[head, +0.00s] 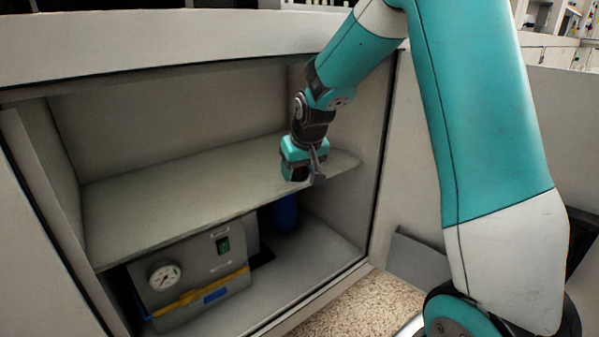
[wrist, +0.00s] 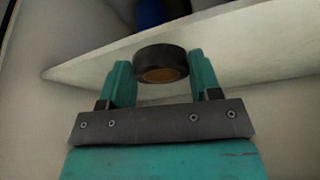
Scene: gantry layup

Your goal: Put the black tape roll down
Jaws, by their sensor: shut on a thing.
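The black tape roll (wrist: 162,63) shows in the wrist view, dark outside with a brown-orange core. It sits between the two teal fingers of my gripper (wrist: 162,80), which is shut on it. In the head view my gripper (head: 303,178) is at the right end of the cabinet shelf (head: 170,188), near its front edge.
A grey box with a gauge (head: 195,278) and a yellow strip stands under the shelf. A blue cylinder (head: 285,213) stands beside it. The cabinet's right wall (head: 375,150) is close to my gripper. The shelf is bare to the left.

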